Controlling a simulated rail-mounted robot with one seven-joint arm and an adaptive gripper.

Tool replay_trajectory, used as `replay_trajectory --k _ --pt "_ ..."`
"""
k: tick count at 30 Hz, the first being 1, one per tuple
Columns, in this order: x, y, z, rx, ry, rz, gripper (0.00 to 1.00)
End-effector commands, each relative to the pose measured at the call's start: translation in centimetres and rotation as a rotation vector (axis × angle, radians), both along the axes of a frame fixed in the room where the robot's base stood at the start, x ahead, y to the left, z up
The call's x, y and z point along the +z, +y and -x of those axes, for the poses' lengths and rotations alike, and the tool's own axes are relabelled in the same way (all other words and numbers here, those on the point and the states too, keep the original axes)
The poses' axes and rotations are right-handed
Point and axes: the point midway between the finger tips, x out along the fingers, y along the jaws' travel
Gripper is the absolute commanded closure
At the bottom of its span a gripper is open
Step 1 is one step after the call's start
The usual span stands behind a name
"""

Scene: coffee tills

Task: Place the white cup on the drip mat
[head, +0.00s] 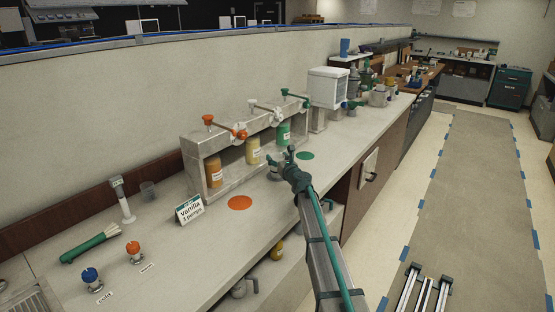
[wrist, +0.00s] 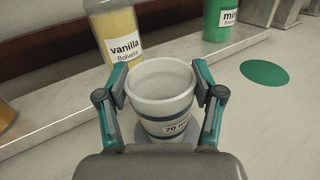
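The white cup (wrist: 160,85) has dark bands and a partly hidden label reading "70". It is upright and looks empty in the wrist view. My gripper (wrist: 160,84) has one finger on each side of the cup, and both appear to press on its wall below the rim. A grey round mat (wrist: 190,138) shows around the cup's base, in front of the vanilla bottle (wrist: 118,38). I cannot tell whether the cup touches it. In the head view my gripper (head: 284,160) is at the middle station, and the cup is mostly hidden there.
An orange mat (head: 240,202) and a green mat (head: 305,156) lie bare on either side. The pump rack (head: 214,172) stands behind.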

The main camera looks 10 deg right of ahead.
Motion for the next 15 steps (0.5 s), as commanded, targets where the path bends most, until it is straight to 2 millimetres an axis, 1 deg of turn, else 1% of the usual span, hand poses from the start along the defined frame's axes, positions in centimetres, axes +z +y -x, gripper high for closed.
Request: replay_trajectory --k 1,2,3,15 --pt "0.04 0.00 0.00 0.000 0.000 0.000 0.20" --pt "0.04 0.00 0.00 0.000 0.000 0.000 0.15" --pt "0.04 0.00 0.00 0.000 0.000 0.000 0.13" --pt "0.37 0.00 0.00 0.000 0.000 0.000 0.13"
